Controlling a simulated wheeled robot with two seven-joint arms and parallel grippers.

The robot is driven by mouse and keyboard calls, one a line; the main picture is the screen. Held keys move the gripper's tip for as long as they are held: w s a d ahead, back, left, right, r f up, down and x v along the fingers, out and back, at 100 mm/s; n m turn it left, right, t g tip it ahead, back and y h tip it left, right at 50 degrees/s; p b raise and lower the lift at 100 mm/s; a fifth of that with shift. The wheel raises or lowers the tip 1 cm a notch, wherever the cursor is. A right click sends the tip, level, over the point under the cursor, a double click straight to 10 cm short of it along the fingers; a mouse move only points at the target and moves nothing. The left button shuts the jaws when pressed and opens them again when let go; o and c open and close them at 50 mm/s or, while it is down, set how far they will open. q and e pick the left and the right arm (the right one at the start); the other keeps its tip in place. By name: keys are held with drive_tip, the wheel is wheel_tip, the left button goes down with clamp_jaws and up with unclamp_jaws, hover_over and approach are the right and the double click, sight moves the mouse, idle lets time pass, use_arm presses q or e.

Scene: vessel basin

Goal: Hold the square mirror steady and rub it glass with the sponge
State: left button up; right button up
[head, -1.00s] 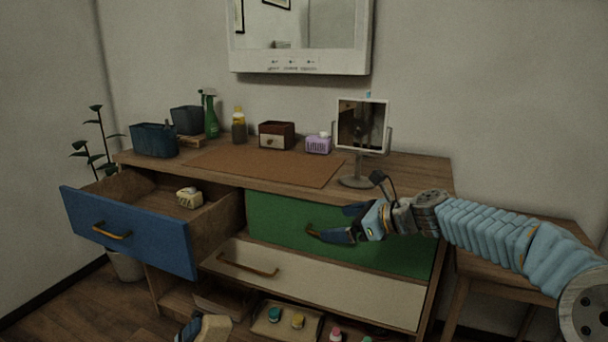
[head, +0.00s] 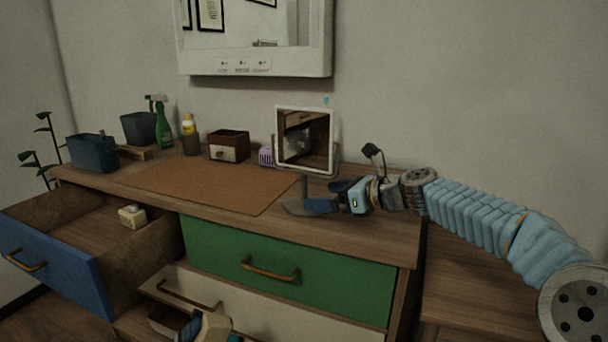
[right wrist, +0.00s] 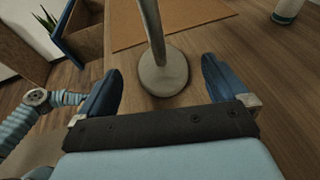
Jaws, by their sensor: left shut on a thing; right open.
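The square mirror (head: 305,139) has a white frame and stands on a round-based stand near the right end of the dresser top. In the right wrist view the stand's grey post and base (right wrist: 163,75) are between my open fingers. My right gripper (head: 318,197) is open at the foot of the stand; in the head view its fingers hide much of the base. My left gripper (head: 198,327), low at the bottom edge of the head view, is shut on a beige block (head: 215,325), apparently the sponge. The picture edge cuts them off.
The blue drawer (head: 50,262) is pulled out, with a small cream block (head: 132,216) inside. A brown mat (head: 205,186) lies clear on the dresser top. Behind it stand a green spray bottle (head: 162,124), a yellow-capped bottle (head: 190,135), a small wooden box (head: 229,146) and a purple item (head: 266,156).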

drive_tip(key=shift+x, duration=2.85)
drive_tip(key=c, duration=1.8)
